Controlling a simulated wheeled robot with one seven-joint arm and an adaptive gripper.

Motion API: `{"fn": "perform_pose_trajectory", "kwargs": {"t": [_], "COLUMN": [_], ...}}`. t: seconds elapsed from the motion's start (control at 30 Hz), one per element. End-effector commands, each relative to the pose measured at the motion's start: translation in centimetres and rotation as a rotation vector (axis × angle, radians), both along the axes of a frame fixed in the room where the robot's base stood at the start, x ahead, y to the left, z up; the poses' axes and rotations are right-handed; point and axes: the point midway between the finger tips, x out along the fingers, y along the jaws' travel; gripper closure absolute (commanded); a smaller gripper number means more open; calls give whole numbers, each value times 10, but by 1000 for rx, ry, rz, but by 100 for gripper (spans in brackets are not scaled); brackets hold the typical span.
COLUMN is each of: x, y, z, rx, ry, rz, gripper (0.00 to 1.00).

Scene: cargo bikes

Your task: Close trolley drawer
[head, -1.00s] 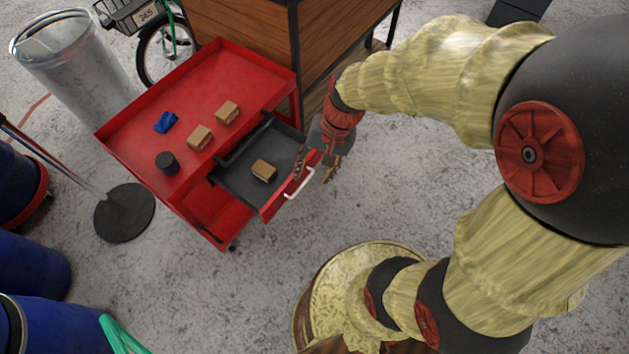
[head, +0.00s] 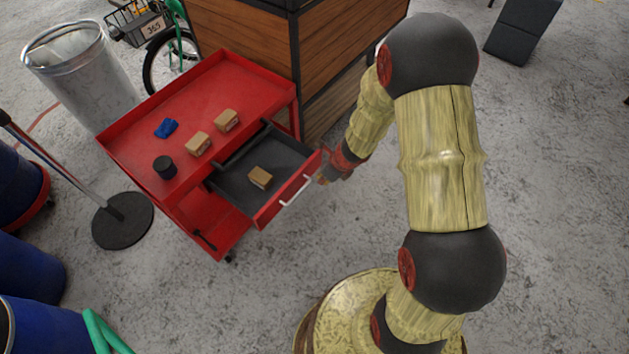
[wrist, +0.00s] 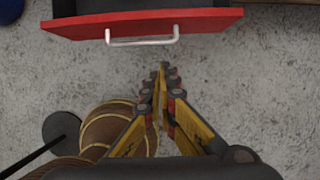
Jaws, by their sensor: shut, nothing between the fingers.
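The red trolley (head: 190,95) stands left of centre in the head view. Its dark grey drawer (head: 236,193) is pulled out, with a red front (head: 270,212) and a pale bar handle (head: 297,190). A small cardboard box (head: 260,178) lies in the drawer. My gripper (head: 321,179) is shut and empty, just outside the drawer front near its far right end, partly hidden by my arm. In the wrist view, the fingertips (wrist: 163,68) point toward the handle (wrist: 143,42), with floor visible between; touching is not seen.
Two cardboard boxes (head: 197,144), a blue item (head: 166,128) and a dark can (head: 165,167) are on the trolley top. A wooden cabinet (head: 245,45) stands behind. A metal bin (head: 80,75) and a round-based stand (head: 122,220) are left. Floor before the drawer is clear.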

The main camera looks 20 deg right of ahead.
Motion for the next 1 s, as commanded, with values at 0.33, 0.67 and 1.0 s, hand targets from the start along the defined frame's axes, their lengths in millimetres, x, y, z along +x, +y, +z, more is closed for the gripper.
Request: {"fn": "perform_pose_trajectory", "kwargs": {"t": [0.33, 0.67, 1.0], "x": [19, 48, 61], "y": [14, 34, 42], "z": [-65, -85, -85], "rx": [1, -1, 0], "ry": [2, 0, 0], "rz": [5, 7, 6], "gripper": [100, 100, 100]}}
